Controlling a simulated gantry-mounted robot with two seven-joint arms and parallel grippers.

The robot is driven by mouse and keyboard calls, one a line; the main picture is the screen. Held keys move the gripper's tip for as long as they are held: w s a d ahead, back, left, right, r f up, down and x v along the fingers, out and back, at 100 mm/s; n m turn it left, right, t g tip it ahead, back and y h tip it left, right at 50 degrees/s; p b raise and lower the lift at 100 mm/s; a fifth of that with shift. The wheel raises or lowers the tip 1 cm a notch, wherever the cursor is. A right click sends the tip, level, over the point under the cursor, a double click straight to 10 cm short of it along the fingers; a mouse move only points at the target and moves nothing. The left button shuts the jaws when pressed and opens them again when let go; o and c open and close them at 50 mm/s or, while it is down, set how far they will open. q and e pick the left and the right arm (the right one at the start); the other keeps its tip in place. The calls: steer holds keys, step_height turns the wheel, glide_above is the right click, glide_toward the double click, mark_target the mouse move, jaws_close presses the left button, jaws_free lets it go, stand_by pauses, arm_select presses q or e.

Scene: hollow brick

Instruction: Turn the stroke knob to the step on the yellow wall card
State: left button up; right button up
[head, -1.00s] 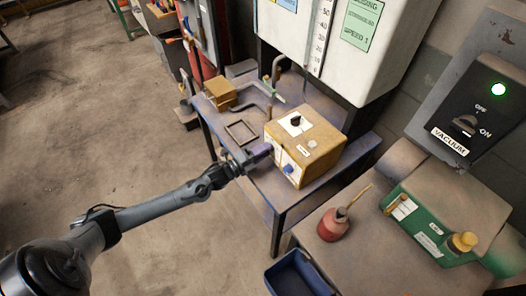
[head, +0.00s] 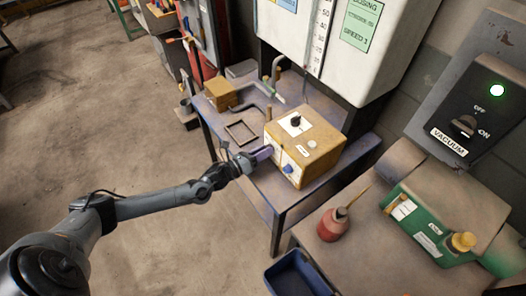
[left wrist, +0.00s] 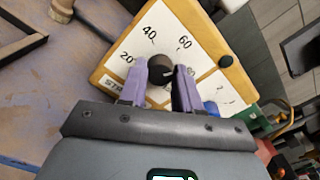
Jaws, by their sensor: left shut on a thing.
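The yellow-brown dosing box (head: 318,150) stands on the blue-framed bench, with a white dial panel on the side facing my left gripper. In the left wrist view, the dark round stroke knob (left wrist: 160,68) sits on a white scale plate (left wrist: 150,38) marked 20, 40 and 60; its label is partly covered. My left gripper (head: 266,152) has its purple fingers on either side of the knob and is shut on it; it also shows in the left wrist view (left wrist: 160,74). A pale mark shows on the knob, but its exact reading is unclear. No yellow wall card is visible. My right gripper is not in view.
A black knob (head: 295,120) is on the box's top and a blue knob (head: 288,168) low on its front. A green card (head: 361,24) is on the white tank. A red oil can (head: 332,224) and green pump (head: 420,225) stand at right.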

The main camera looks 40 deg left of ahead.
arm_select(q)
steer(key=m, duration=0.3)
steer(key=shift+m, duration=0.3)
steer(key=shift+m+p, duration=0.3)
steer(key=shift+m, duration=1.2)
steer(key=o, duration=1.1)
steer(key=shift+c, duration=0.2)
steer(key=shift+s, duration=0.15)
steer(key=p+v, duration=0.1)
steer(key=v, duration=0.9)
steer(key=shift+s, duration=0.25)
